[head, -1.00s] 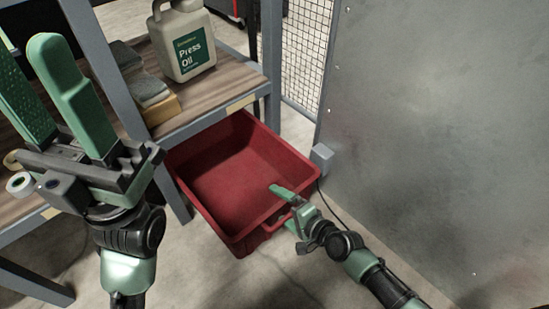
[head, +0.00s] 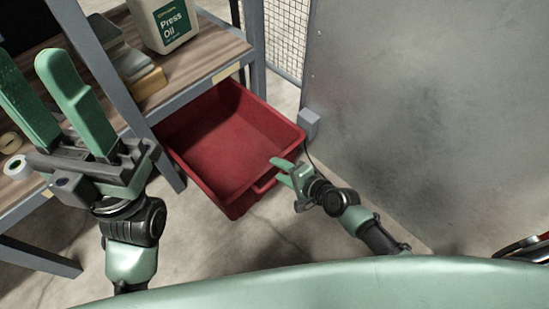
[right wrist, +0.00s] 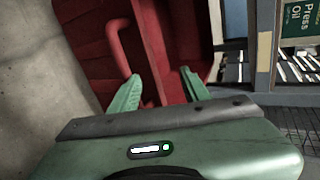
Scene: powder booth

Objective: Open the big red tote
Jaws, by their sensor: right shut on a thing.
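The big red tote (head: 226,143) is an empty, open-topped bin on the floor, its back left part hidden under the workbench. My right gripper (head: 275,169) is at its near right side, one finger over the inside and one outside. It is shut on the tote's wall. In the right wrist view, a red wall of the tote (right wrist: 150,45) runs between the fingers of the right gripper (right wrist: 160,88), with a red handle-like bar beside the left finger. My left gripper (head: 32,68) is raised at the left, its fingers apart and empty.
The workbench (head: 215,58) carries an oil jug (head: 168,20), blocks and tape rolls. Its leg stands close to the tote's left side. A grey panel (head: 420,110) and a small grey box (head: 309,123) are at the right. Floor in front of the tote is clear.

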